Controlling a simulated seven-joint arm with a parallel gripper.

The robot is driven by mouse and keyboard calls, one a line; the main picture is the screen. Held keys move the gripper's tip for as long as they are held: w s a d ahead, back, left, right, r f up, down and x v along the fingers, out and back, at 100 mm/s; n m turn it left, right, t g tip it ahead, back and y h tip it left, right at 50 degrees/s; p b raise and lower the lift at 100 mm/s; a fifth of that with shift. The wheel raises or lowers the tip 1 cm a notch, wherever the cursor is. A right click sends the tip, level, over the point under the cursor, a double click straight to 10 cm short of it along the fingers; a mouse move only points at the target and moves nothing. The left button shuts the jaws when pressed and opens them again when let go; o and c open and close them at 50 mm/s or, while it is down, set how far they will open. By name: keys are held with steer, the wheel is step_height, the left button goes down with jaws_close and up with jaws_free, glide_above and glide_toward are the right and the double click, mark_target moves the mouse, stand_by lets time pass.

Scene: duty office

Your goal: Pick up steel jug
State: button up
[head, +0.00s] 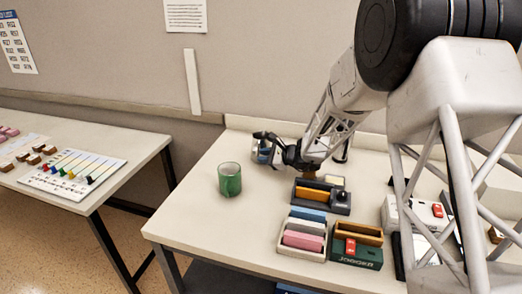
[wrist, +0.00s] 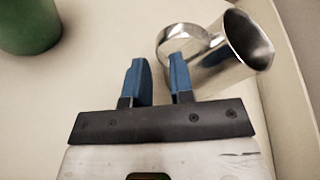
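The steel jug (wrist: 222,52) is shiny and lies in the upper right of the wrist view, its mouth to the right and its looped handle toward the fingers. My gripper (wrist: 158,75) has two blue fingertips with a gap between them, so it is open. The right fingertip overlaps the handle in the picture, and part of the loop shows between the fingers. I cannot tell whether they touch. In the head view my gripper is over the back left of the table, and the jug is hard to make out beside it.
A green mug (head: 230,179) stands to the left; it also shows in the wrist view (wrist: 28,25). Boxes with coloured blocks (head: 303,232) and a dark green box (head: 356,254) stand nearer the front. The wall rises behind the table. The table's front left is clear.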

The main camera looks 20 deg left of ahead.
steer(key=shift+x, duration=1.95)
jaws_close()
